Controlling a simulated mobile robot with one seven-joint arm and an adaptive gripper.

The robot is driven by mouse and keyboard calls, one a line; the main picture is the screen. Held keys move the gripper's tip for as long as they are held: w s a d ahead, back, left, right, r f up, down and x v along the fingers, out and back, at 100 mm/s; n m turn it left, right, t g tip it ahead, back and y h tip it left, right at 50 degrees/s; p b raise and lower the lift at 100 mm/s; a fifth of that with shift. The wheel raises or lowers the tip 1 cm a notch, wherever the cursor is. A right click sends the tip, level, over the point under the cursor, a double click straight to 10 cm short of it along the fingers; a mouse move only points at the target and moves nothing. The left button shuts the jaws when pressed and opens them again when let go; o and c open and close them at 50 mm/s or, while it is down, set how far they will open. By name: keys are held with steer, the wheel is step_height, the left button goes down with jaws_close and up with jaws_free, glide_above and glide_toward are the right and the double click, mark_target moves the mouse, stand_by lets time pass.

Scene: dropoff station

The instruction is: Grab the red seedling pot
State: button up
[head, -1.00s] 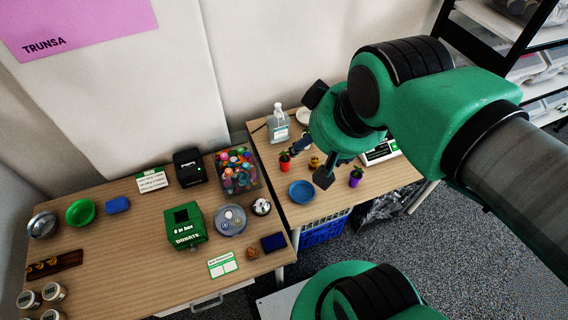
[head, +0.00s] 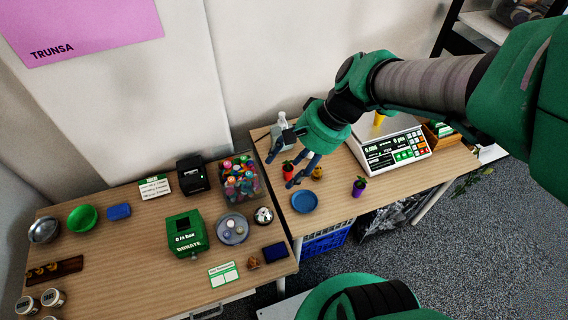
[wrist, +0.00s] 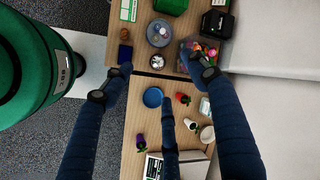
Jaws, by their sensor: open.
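The red seedling pot (head: 288,174) stands upright on the right-hand table, with a small green plant in it. It also shows in the wrist view (wrist: 183,98), just right of my lowest finger. In the head view my gripper (head: 284,165) is open and its fingers spread around the pot's place in the picture. I cannot tell the exact height of the fingers above the table. In the wrist view my gripper (wrist: 161,76) is also spread wide, with nothing between the fingers.
A yellow pot (head: 318,173), a blue plate (head: 304,202) and a purple pot (head: 359,187) stand near the red pot. A sanitizer bottle (head: 281,127) is behind it. A scale (head: 397,153) is to the right. A bin of colourful items (head: 240,178) stands left.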

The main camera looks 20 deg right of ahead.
steer(key=w+d+f+m+y, duration=0.2)
steer(key=w+f+m+y, duration=0.1)
steer(key=w+f+m, duration=0.4)
steer(key=m+t+h, duration=0.1)
steer(key=m+t, duration=0.7)
steer(key=m, duration=0.7)
glide_toward(292, 170)
steer(key=s+d, duration=0.2)
steer(key=s, duration=0.1)
steer(key=shift+w+r+b, duration=0.15)
steer(key=shift+r+b, duration=0.3)
steer(key=shift+b+x, duration=0.7)
steer(key=shift+x, duration=3.6)
steer(key=shift+b+x, duration=0.65)
steer(key=shift+x, duration=1.95)
